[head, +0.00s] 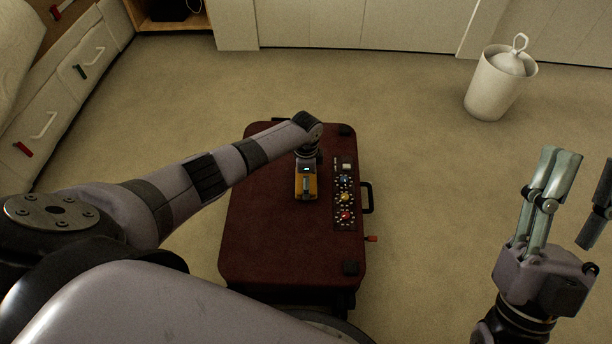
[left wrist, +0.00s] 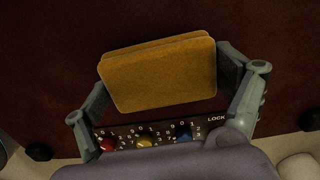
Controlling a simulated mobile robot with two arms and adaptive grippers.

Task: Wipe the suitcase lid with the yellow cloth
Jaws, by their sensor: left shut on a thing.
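The dark red suitcase (head: 270,225) lies flat on the floor with its lid facing up. The yellow cloth (head: 313,187), a folded pad, is at the upper middle of the lid, left of the lock panel. My left gripper (head: 306,183) points down over the lid and is shut on the cloth. In the left wrist view the cloth (left wrist: 160,76) lies between the two fingers, with the dark red lid behind it. I cannot tell whether the cloth presses on the lid. My right gripper (head: 570,195) is open and empty above the floor at the right.
A lock panel (head: 338,213) with coloured dials lies on the lid; it also shows in the left wrist view (left wrist: 165,137). A white bin (head: 494,90) stands back right. Carpet around is clear.

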